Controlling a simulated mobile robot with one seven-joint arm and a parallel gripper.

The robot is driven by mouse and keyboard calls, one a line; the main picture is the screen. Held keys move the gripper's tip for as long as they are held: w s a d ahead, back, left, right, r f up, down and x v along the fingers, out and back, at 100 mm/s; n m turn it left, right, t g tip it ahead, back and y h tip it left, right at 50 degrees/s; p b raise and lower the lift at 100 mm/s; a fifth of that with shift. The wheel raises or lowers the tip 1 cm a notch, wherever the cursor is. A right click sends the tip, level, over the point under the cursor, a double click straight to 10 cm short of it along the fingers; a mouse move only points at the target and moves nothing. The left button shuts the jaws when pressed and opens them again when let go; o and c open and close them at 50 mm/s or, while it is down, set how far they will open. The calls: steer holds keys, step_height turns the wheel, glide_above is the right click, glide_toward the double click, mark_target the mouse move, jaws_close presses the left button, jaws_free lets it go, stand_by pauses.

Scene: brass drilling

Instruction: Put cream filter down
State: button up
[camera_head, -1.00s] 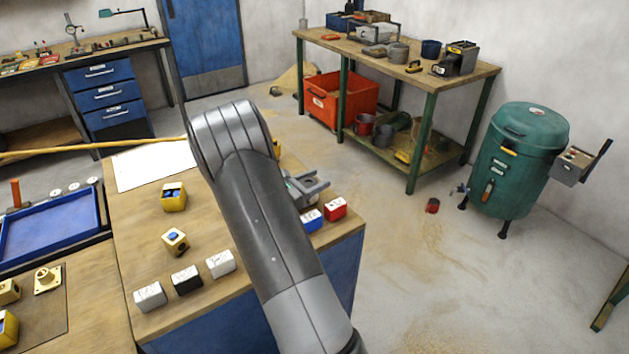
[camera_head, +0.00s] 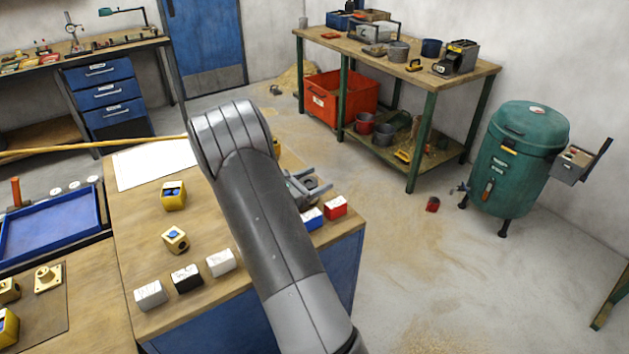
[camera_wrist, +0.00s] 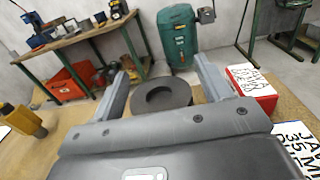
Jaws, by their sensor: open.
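My gripper (camera_head: 320,179) is open, low over the right rear part of the wooden bench top (camera_head: 215,300). In the wrist view my gripper (camera_wrist: 164,66) has its two fingers spread apart. A thick dark grey ring (camera_wrist: 165,95) with a round hole lies flat between them, apparently on the bench. The gap to the right finger is visible; contact on the left is hard to tell. The ring shows only as a small dark patch in the head view (camera_head: 312,183). It looks dark, not cream, and I see no other clear filter near the gripper.
A red-and-white box (camera_head: 336,206) and a blue-and-white box (camera_head: 313,218) stand close right of the gripper. A yellow block (camera_head: 173,195), a smaller cube (camera_head: 175,240) and several labelled boxes (camera_head: 186,279) are farther left. A white sheet (camera_head: 153,164) lies at the back.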

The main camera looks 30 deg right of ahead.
steer(key=a, duration=1)
steer(key=shift+s+a+r, duration=0.15)
steer(key=shift+s+a, duration=0.05)
steer(key=shift+s, duration=0.15)
steer(key=shift+s+a+r, duration=0.15)
steer(key=shift+s, duration=0.05)
steer(key=s+a+r+m+g+y, duration=0.1)
steer(key=s+a+r+m+y, duration=0.1)
steer(key=s+r+m+y, duration=0.4)
steer(key=s+a+r+m+g+y, duration=0.1)
steer(key=s+r+m+g+y, duration=0.2)
steer(key=s, duration=0.5)
steer(key=s+a+r+m+t+y, duration=0.3)
steer(key=s+a+m+t+y, duration=0.1)
steer(key=s+a, duration=0.2)
steer(key=s+a+r+m+t+y, duration=0.4)
steer(key=s+a+m, duration=0.1)
steer(key=s+a, duration=0.1)
steer(key=shift+s+a, duration=0.25)
steer(key=shift+a, duration=0.5)
steer(key=shift+o, duration=0.4)
steer(key=shift+s+a+r+m+t+y, duration=0.3)
steer(key=shift+a+r+y, duration=0.1)
steer(key=shift+a+y, duration=0.1)
